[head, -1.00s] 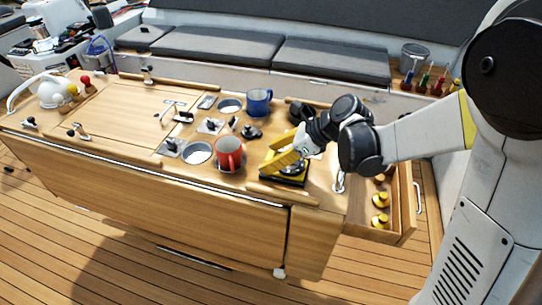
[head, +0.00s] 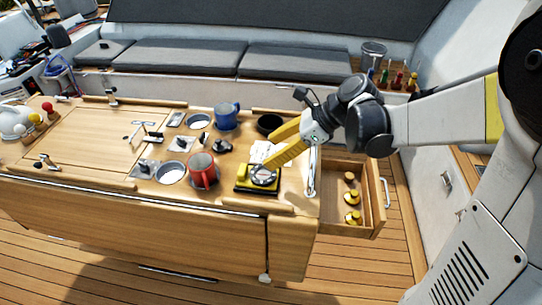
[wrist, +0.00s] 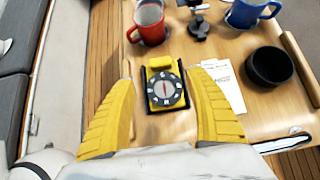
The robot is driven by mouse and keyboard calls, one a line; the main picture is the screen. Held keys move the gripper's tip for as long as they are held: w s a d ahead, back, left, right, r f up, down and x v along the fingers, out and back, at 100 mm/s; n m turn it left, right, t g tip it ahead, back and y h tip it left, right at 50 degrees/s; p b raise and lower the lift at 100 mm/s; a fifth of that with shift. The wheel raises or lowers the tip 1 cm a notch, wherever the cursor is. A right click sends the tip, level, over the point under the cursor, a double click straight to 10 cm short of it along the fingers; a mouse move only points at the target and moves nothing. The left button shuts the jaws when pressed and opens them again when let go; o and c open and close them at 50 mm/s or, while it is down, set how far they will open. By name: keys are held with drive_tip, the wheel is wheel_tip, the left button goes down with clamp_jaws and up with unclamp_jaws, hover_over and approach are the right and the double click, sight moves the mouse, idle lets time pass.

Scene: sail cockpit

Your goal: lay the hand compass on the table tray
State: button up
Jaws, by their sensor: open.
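The hand compass (head: 262,175), yellow with a round black dial, lies flat on the table tray (head: 257,191), a small dark tray near the front right of the table. In the wrist view the compass (wrist: 164,88) lies inside the dark edge of the tray (wrist: 147,109), face up. My gripper (head: 275,156) is open and empty, with its yellow fingers above and to the right of the compass. In the wrist view the fingers (wrist: 164,98) show on either side of the compass, apart from it.
A red mug (head: 203,171) stands just left of the tray, and a blue mug (head: 227,116) stands farther back. A black bowl (wrist: 269,67) and white paper (wrist: 224,84) lie near my gripper. An open drawer (head: 377,203) holding yellow-topped pieces juts out at the right.

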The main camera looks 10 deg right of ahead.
drive_tip(key=shift+s+r+n, duration=0.2)
drive_tip(key=shift+s+n, duration=0.1)
drive_tip(key=shift+n, duration=0.1)
drive_tip(key=s+d+r+n+t+h, duration=0.1)
drive_tip(key=s+d+n+t+h, duration=0.1)
drive_tip(key=s+n, duration=0.5)
drive_tip(key=s+d+r+n+t+h, duration=0.2)
drive_tip(key=s+d+n+h, duration=0.3)
drive_tip(key=n, duration=0.9)
drive_tip(key=shift+s+d+r+h, duration=0.3)
drive_tip(key=shift+s+h, duration=0.4)
drive_tip(key=shift+s, duration=0.5)
